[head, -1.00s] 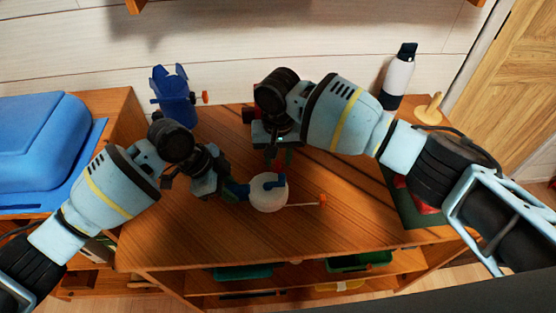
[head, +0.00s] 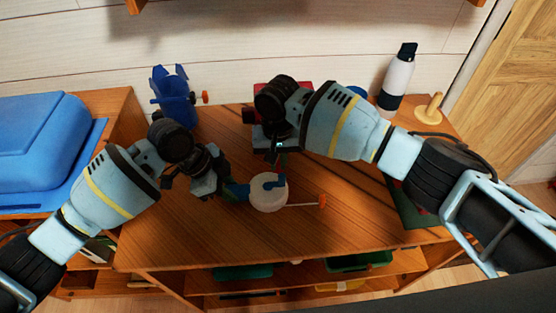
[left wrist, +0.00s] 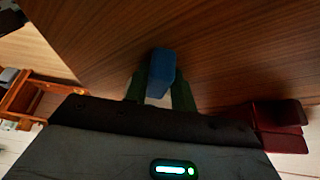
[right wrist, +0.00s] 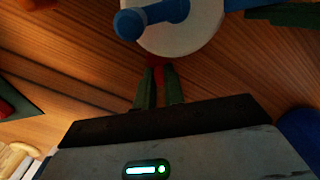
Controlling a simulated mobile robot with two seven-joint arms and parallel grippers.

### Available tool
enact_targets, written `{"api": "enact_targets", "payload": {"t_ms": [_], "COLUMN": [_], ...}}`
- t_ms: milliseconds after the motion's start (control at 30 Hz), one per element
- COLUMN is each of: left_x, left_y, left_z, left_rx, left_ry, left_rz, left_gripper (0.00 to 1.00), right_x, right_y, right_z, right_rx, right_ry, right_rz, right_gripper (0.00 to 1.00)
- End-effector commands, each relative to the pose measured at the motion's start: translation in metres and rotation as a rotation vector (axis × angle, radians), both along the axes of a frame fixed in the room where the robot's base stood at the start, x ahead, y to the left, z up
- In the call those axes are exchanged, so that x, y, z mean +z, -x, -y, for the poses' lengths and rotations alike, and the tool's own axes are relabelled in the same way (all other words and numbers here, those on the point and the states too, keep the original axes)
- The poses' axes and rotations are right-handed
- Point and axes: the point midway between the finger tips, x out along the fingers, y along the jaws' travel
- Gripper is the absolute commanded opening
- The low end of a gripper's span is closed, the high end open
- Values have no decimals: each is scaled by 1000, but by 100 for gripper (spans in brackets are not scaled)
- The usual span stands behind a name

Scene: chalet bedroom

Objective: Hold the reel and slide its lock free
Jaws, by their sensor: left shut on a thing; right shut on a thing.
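The reel (head: 268,199) is a white disc with a blue crank, lying over the middle of the wooden table top; the disc also shows in the right wrist view (right wrist: 190,35). My left gripper (head: 232,191) is at its left side, shut on the reel's blue grip, seen as a blue block (left wrist: 162,72) between the fingers in the left wrist view. My right gripper (right wrist: 160,88) is behind the reel, shut on a small red piece (right wrist: 158,75), probably the lock, close to the disc's edge. Whether the piece still touches the reel is unclear.
A thin line with an orange end (head: 322,201) reaches right from the reel. A blue holder (head: 174,95) stands at the back left, a white bottle (head: 397,80) and wooden peg (head: 430,108) at the back right. A red box (head: 292,88) is partly hidden behind my right arm. The front is clear.

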Motion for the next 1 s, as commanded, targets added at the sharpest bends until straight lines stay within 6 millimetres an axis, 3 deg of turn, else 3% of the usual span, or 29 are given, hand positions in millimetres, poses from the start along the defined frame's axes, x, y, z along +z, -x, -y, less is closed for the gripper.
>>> {"api": "enact_targets", "payload": {"t_ms": [533, 567, 733, 1000], "left_x": [0, 0, 0, 0], "left_y": [0, 0, 0, 0], "left_z": [0, 0, 0, 0], "left_rx": [-1, -1, -1, 0], "left_ry": [1, 1, 1, 1], "left_rz": [0, 0, 0, 0], "left_gripper": [5, 5, 5, 5], "right_x": [1, 1, 0, 1], "right_y": [-1, -1, -1, -1], "right_z": [-22, -22, -21, -21], "right_rx": [1, 0, 0, 0], "right_ry": [-2, -1, -1, 0], "right_rz": [1, 1, 1, 1], "right_gripper": [0, 12, 34, 35]}}
